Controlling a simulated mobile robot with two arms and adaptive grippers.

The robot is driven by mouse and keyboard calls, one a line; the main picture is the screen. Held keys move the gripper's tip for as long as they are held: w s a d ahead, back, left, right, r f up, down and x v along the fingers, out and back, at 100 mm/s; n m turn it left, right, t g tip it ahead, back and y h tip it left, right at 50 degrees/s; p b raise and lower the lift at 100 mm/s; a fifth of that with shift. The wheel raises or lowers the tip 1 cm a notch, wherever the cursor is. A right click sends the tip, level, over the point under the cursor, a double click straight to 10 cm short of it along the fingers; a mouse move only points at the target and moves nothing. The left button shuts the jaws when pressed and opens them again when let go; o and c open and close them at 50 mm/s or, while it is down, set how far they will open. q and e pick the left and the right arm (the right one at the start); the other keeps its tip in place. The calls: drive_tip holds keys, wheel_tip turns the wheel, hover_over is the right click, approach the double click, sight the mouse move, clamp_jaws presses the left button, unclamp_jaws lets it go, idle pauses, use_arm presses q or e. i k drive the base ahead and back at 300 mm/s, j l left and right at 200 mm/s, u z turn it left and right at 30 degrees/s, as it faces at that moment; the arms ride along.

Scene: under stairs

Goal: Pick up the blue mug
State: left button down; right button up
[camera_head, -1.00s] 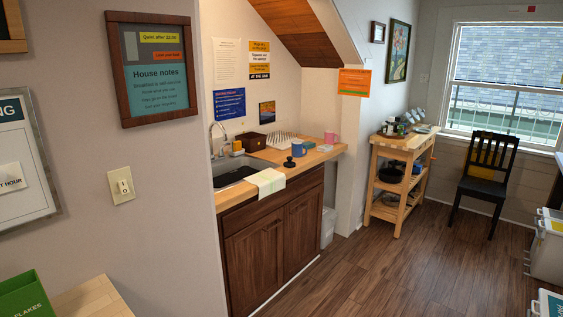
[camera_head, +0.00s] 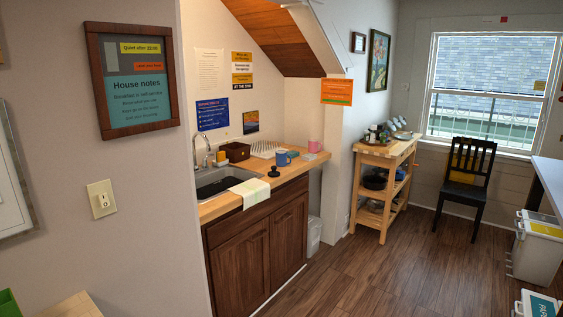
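A blue mug (camera_head: 282,158) stands on the wooden counter (camera_head: 226,205), to the right of the sink (camera_head: 214,182). A pink mug (camera_head: 313,146) stands farther back at the right end of the counter. A small black round object (camera_head: 273,171) sits in front of the blue mug, towards the sink. The mug is some distance away from me, past the near wall. Neither of my grippers shows in the head view.
A wooden cart (camera_head: 376,180) with dishes and a black chair (camera_head: 466,180) stand beyond the counter. White bins (camera_head: 538,247) are at the right. The near wall (camera_head: 135,230) fills the left. The wooden floor (camera_head: 345,270) in the middle is clear.

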sight(280, 156)
drive_tip(key=i+l+u, duration=0.3)
drive_tip(key=i, duration=0.45)
drive_tip(key=i+l+u, duration=0.35)
drive_tip(key=i+l, duration=0.6)
drive_tip(key=i, duration=0.25)
